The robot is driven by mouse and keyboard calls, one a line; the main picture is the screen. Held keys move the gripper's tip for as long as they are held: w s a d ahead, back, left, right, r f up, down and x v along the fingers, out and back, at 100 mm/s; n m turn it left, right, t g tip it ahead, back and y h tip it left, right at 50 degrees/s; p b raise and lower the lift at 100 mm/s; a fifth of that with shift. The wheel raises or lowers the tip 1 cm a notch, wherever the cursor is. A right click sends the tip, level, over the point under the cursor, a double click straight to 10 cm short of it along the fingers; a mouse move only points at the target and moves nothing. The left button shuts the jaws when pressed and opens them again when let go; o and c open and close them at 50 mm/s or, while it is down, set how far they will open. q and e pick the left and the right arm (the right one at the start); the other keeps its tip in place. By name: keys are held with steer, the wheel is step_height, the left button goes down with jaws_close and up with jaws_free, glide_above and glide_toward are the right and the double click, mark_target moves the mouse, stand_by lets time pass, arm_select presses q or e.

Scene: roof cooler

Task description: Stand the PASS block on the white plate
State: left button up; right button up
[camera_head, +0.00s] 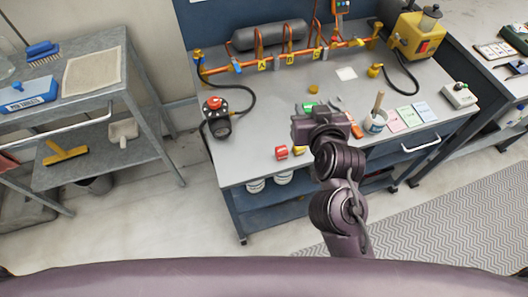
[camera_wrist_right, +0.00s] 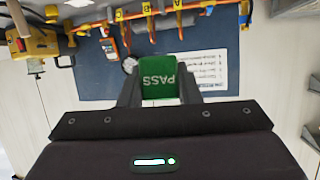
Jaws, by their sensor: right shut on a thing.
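The green PASS block (camera_wrist_right: 158,80) is between the two fingers of my right gripper (camera_wrist_right: 158,92) in the right wrist view, its lettering upside down there. My right gripper (camera_head: 318,122) is shut on it above the grey bench in the head view. A green patch (camera_head: 310,106) shows just past the gripper; it looks like the block, mostly hidden by the hand. The white plate (camera_head: 346,73) lies flat and bare on the bench, farther back and to the right of the gripper. My left gripper is not in view.
A red block (camera_head: 281,152) and a yellow block (camera_head: 299,150) are near the front edge. A pot with a brush (camera_head: 376,120) and coloured cards (camera_head: 408,115) are to the right. Orange piping (camera_head: 285,60) runs behind the plate. A brass fitting (camera_head: 375,71) is right of it.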

steer(key=n+y, duration=0.2)
glide_above(264, 161)
steer(key=shift+f, duration=0.3)
step_height(264, 161, down, 18)
steer(key=shift+r, duration=0.1)
steer(key=shift+f+p, duration=0.4)
steer(key=shift+p, duration=0.2)
steer(key=shift+f, duration=0.5)
